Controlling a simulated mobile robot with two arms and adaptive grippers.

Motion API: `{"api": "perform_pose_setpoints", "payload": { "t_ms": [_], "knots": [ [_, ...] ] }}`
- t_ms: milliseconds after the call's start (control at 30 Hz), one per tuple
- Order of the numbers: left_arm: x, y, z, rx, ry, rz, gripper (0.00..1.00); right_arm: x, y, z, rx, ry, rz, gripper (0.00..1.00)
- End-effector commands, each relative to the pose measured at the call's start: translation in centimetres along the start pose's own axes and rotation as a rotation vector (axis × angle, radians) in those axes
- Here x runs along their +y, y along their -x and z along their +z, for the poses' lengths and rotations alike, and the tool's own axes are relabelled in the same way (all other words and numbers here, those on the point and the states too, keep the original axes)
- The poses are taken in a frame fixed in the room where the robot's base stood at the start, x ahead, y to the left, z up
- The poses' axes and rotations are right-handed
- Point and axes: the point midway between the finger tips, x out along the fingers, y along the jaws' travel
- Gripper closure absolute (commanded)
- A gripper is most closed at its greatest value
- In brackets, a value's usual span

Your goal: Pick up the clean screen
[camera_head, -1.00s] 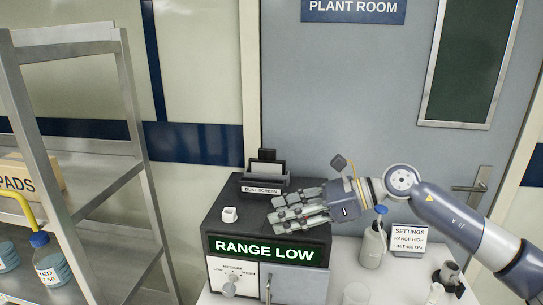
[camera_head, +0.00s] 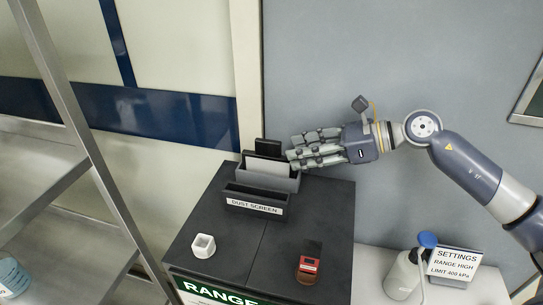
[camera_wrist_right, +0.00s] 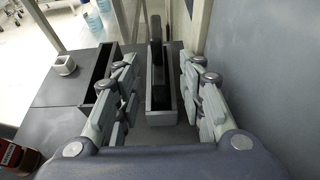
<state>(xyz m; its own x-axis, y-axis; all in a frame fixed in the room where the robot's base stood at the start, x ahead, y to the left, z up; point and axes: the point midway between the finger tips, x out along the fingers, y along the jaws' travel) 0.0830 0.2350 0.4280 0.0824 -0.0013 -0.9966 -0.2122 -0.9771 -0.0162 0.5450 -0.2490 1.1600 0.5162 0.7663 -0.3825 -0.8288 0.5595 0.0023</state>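An open-topped grey holder (camera_head: 284,181) stands at the back of the black unit's top, with a dark upright panel (camera_head: 268,147) and a pale face (camera_head: 266,167) showing. I cannot tell which part is the clean screen. In front of it is a dark holder labelled DUST SCREEN (camera_head: 253,205), which looks empty. My right gripper (camera_head: 291,159) is at the grey holder's right end. In the right wrist view its fingers (camera_wrist_right: 158,88) are open, spread to either side of the grey holder (camera_wrist_right: 163,118) and dark panel (camera_wrist_right: 157,65), holding nothing. My left gripper is not in view.
On the black unit (camera_head: 240,255) are a small white cup-like block (camera_head: 203,245) and a red-and-black item (camera_head: 309,263). A spray bottle (camera_head: 405,275) and a settings sign (camera_head: 455,264) stand to the right. A metal shelf rack (camera_head: 75,130) is at left.

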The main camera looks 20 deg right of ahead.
Motion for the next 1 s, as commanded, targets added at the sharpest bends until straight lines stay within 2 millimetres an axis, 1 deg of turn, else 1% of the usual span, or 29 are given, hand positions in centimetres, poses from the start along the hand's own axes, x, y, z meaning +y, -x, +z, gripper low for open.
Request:
{"api": "perform_pose_setpoints", "payload": {
  "t_ms": [33,200,367,467,600,700,833,1000],
  "knots": [
    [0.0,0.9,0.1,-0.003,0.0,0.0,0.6,0.1,-0.8,0.7,-0.005,0.001,0.004,0.63],
    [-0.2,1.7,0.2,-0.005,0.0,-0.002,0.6,0.0,-2.9,0.4,-0.004,-0.001,0.001,0.63],
    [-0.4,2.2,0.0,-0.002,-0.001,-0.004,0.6,0.0,-3.8,0.3,-0.002,-0.001,0.001,0.63],
    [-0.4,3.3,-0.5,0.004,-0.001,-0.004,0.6,0.1,-4.9,0.4,-0.003,-0.002,0.002,0.63],
    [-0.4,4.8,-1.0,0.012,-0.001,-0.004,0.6,0.1,-6.8,0.2,-0.003,-0.001,0.002,0.63],
    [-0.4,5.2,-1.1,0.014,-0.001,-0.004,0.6,0.1,-8.0,0.0,-0.003,-0.001,0.0,0.63],
    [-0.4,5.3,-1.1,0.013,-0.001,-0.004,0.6,0.0,-8.7,-0.2,-0.001,-0.001,-0.001,0.63],
    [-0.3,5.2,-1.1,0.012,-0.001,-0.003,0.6,0.0,-8.7,-0.4,0.0,0.0,-0.001,0.63]
  ]
}}
